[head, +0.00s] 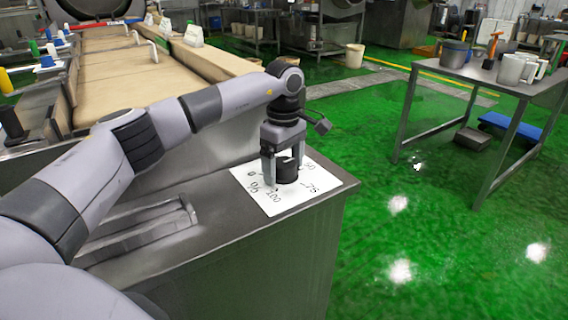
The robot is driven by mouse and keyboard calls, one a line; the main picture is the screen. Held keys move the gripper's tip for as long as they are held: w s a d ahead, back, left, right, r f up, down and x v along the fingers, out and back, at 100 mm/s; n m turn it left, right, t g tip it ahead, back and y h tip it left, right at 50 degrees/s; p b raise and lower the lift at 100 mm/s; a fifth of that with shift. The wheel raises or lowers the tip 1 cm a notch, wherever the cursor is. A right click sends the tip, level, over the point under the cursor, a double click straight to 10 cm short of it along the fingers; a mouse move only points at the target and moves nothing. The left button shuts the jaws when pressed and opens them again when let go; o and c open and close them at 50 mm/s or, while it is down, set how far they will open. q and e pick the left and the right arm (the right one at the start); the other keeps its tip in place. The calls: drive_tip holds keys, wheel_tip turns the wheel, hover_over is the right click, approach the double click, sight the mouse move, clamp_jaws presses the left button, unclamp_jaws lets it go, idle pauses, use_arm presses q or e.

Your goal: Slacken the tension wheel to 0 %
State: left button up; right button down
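The tension wheel (287,172) is a small dark knob on a white dial plate (240,173) at the corner of a metal cabinet top. The plate carries printed marks; I can read 0, %, 100, 75 and 50. My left gripper (283,168) points down over the wheel, with its two grey fingers on either side of it. The fingers lie close to the wheel, but I cannot tell whether they press on it. The wheel's pointer and setting cannot be made out, as the gripper hides part of it. My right gripper is not in view.
A metal cabinet top (205,262) with a recessed handle lies under my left arm. Tan covered drum machinery (115,75) stands behind. A metal table (490,72) with mugs and a pot is at the right. The green floor (430,230) between is clear.

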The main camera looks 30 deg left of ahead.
use_arm(q)
drive_tip(key=c, duration=0.9)
